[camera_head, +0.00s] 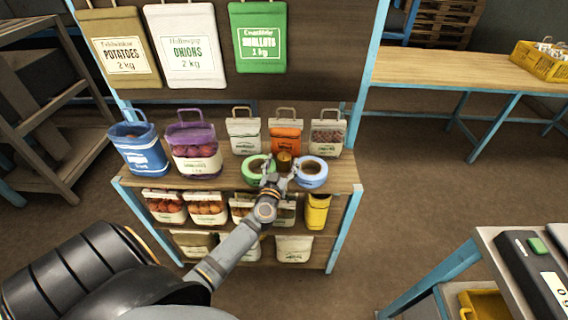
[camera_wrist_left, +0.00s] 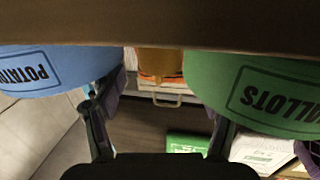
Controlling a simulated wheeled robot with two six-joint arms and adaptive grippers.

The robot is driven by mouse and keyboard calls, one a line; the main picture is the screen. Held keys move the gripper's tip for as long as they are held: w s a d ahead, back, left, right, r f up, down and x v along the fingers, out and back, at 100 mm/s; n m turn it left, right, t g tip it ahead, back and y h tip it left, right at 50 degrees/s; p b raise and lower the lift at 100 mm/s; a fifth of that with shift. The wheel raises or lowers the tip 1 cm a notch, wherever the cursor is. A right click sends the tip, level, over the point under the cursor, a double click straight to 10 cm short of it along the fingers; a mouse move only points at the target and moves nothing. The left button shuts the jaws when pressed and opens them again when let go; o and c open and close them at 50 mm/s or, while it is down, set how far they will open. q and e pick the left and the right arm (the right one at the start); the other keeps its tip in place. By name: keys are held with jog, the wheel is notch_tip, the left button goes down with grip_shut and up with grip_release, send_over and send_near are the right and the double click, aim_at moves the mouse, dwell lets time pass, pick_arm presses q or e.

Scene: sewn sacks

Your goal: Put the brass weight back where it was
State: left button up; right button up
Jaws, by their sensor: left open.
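The brass weight (camera_head: 284,158) stands on the shelf top between a green roll (camera_head: 251,172) and a blue roll (camera_head: 313,179). In the left wrist view, the weight (camera_wrist_left: 160,62) shows partly, between the blue roll (camera_wrist_left: 45,75) marked with a potato label and the green roll (camera_wrist_left: 260,95) marked "SHALLOTS". My left gripper (camera_head: 279,172) is just in front of the weight, at the gap between the rolls. Its fingers (camera_wrist_left: 163,100) are spread apart and hold nothing. The weight's base is hidden in the wrist view. My right gripper is out of view.
Behind the weight stand small white, orange (camera_head: 285,136) and pale sacks. A blue sack (camera_head: 139,150) and a purple-topped sack (camera_head: 193,145) stand at the left of the shelf top (camera_head: 225,182). Lower shelves hold more sacks. A wooden table (camera_head: 455,68) is at the back right.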

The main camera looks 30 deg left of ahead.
pick_arm(q)
jog(key=shift+x, duration=1)
jog(key=shift+s, duration=0.15)
jog(key=shift+c, duration=0.8)
jog(key=shift+f, duration=0.1)
grip_shut()
